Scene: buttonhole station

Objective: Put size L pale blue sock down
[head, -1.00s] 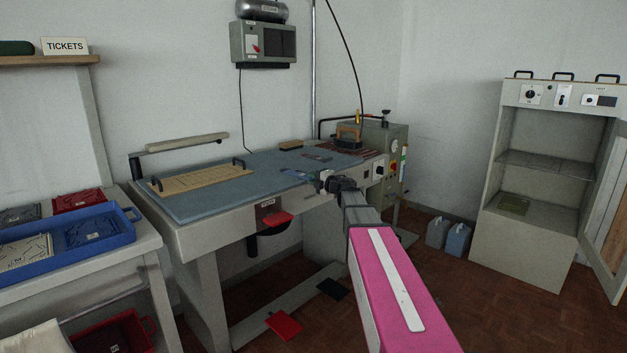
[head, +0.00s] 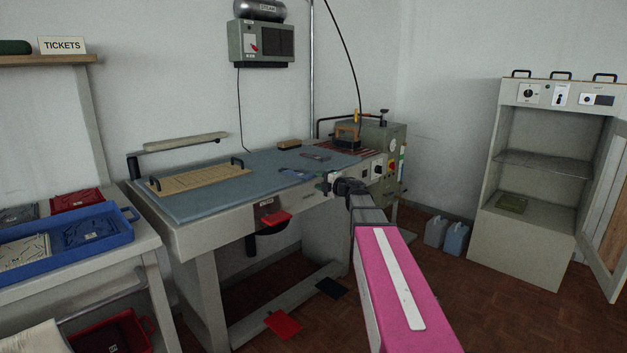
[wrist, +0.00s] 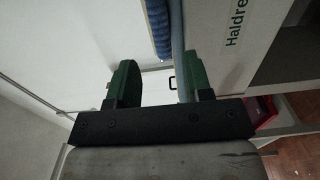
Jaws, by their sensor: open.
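A small blue flat piece (head: 294,173), which looks like the sock, lies on the blue-grey padded table top (head: 215,194) near its front right edge. It is too small to read a size. My gripper (head: 332,184) is at the table's front edge, to the right of the blue piece and apart from it. In the wrist view, the green fingers of my gripper (wrist: 160,84) stand wide apart with no sock between them.
A press machine (head: 372,140) stands at the table's right end. A tan board with handles (head: 200,178) lies on the left. A blue tray (head: 112,236) is on the left side table. An open cabinet (head: 525,235) stands at right. Red and dark pieces lie below the table.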

